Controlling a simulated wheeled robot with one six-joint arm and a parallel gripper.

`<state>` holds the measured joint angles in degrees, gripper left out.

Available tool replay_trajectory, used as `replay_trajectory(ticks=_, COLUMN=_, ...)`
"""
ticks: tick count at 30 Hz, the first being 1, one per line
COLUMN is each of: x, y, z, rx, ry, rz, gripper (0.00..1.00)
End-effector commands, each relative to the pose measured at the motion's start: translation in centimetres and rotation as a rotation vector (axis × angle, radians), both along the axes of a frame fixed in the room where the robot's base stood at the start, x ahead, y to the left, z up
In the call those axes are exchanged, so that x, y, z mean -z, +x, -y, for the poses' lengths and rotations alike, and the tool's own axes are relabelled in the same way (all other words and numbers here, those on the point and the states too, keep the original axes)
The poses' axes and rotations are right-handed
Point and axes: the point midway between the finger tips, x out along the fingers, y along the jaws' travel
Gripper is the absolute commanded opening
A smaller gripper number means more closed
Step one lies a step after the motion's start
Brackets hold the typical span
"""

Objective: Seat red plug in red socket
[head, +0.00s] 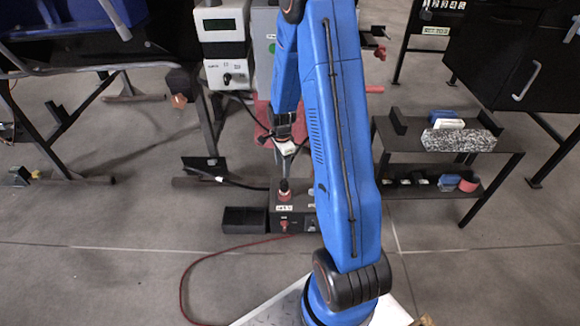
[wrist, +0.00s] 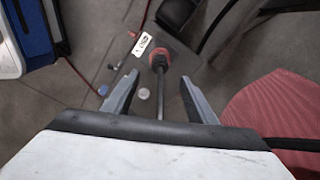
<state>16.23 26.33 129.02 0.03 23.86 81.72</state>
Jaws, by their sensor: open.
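A dark box (head: 285,218) stands on the floor, with a white label and a red knob on its front. A red part with a dark upright top (head: 284,190) sits on the box's upper face; I cannot tell the red plug from the red socket there. In the wrist view, a dark red part (wrist: 159,60) shows beside the white label (wrist: 141,43), with a grey stem running down between the jaws. My gripper (head: 285,158) is above the box, pointing down. Its jaws (wrist: 158,92) are apart and touch nothing that I can see.
A black tray (head: 245,219) is left of the box. A red cable (head: 190,270) curves over the floor. A low shelf (head: 470,138) with a speckled block stands at right, and a grey instrument stand (head: 223,40) behind. My arm hides the box's right side. The front floor is open.

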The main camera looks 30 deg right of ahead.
Motion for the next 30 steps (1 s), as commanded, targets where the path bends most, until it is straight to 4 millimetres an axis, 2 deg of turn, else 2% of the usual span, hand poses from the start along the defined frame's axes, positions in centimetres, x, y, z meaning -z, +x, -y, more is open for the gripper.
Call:
replay_trajectory(ticks=5, x=-5.1, y=-0.6, z=-1.6, rx=-0.139, ry=-0.014, rz=0.037, gripper=0.52)
replay_trajectory(ticks=14, x=-14.1, y=-3.6, z=-4.9, rx=-0.431, ry=-0.05, rz=0.097, gripper=0.52)
replay_trajectory(ticks=21, x=-20.4, y=-7.1, z=-7.5, rx=-0.665, ry=-0.088, rz=0.145, gripper=0.52)
replay_trajectory(ticks=30, x=-26.7, y=-12.8, z=-10.4, rx=-0.958, ry=-0.148, rz=0.197, gripper=0.52)
